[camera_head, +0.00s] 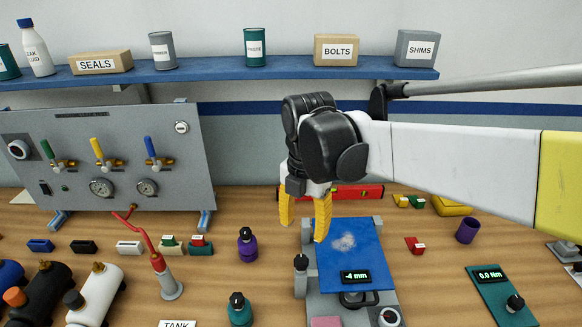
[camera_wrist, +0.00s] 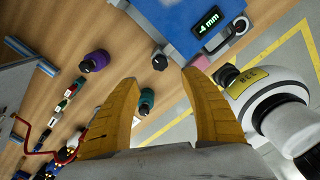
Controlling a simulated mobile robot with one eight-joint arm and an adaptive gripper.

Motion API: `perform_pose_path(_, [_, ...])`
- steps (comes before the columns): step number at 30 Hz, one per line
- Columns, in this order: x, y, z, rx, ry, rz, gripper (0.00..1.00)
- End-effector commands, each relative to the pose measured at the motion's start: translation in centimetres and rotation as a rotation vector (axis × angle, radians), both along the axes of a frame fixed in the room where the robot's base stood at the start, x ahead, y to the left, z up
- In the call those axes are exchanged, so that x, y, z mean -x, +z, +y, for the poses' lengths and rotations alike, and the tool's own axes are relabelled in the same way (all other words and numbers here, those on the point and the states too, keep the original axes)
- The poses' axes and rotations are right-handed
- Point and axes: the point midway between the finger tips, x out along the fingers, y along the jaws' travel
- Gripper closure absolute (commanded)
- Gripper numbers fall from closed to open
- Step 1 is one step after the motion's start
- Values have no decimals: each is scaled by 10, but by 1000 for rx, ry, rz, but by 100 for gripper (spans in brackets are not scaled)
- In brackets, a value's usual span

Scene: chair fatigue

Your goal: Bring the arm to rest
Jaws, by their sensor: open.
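My gripper (camera_head: 305,212) has yellow fingers and hangs from my white and black arm above the wooden bench. The fingers are spread with nothing between them; they also show apart in the wrist view (camera_wrist: 158,95). In the wrist view the blue device (camera_wrist: 195,20) is at the top, beyond the fingertips. Whether a fingertip touches anything cannot be told, but a gap seems to show.
A grey panel (camera_head: 100,160) with valves and gauges stands at the left. A blue shelf (camera_head: 215,70) with labelled boxes and cans runs behind. A purple bottle (camera_head: 247,245), a teal bottle (camera_head: 239,310) and a red-tipped tool (camera_head: 165,277) stand on the bench. A torque display (camera_head: 492,285) lies right.

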Motion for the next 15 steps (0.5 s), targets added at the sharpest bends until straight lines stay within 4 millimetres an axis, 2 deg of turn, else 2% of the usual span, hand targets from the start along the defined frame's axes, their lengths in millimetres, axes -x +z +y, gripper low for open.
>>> perform_pose_path(2, [6, -1, -8, -8, -97, -22, 46])
perform_pose_path(5, [18, -2, -26, -38, -355, -79, 46])
perform_pose_path(11, [53, -13, -71, -196, -1104, -218, 46])
perform_pose_path(15, [78, -29, -98, -374, -1625, -276, 46])
